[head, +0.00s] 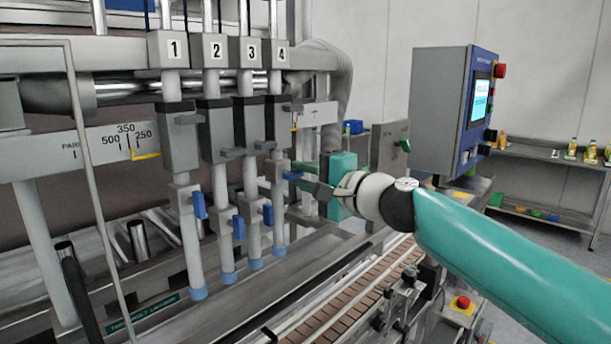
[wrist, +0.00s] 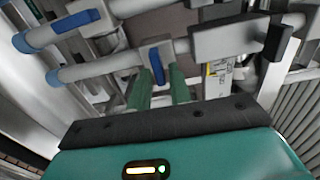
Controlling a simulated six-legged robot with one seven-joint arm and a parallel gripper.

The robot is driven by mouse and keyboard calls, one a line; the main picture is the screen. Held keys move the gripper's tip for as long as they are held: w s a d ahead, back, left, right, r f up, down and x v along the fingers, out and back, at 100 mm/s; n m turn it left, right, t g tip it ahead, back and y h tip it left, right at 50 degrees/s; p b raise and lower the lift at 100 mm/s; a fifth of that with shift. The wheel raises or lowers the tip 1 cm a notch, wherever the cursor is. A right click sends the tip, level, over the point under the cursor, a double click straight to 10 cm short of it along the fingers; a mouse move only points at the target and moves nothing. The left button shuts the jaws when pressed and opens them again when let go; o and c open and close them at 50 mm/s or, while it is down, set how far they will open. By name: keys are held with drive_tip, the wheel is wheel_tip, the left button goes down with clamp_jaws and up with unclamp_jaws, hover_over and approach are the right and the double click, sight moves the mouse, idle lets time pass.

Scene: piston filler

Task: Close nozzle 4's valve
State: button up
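Nozzle 4 (head: 277,130) is the rightmost numbered column in the head view. Its blue valve handle (head: 292,176) points sideways, across the pipe, while the handles of nozzles 1 to 3 hang along theirs. My gripper (head: 305,179) is beside this valve, on its right, with its green fingers apart. In the wrist view, nozzle 4's blue handle (wrist: 157,66) lies crosswise to its pipe, in front of and partly between the tips of my open gripper (wrist: 159,88). I cannot tell whether a finger touches it.
Nozzle 3's blue handle (head: 267,213) is close on the left; it also shows in the wrist view (wrist: 75,22). Nozzles 1 (head: 174,130) and 2 (head: 215,130) stand farther left. A conveyor (head: 345,300) runs below. A control panel (head: 450,110) stands right of my gripper.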

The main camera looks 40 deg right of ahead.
drive_tip(key=shift+o, duration=0.6)
drive_tip(key=shift+s+d, duration=0.15)
drive_tip(key=shift+s, duration=0.15)
drive_tip(key=s, duration=1.3)
drive_tip(key=shift+s+d, duration=0.15)
drive_tip(key=shift+s, duration=0.1)
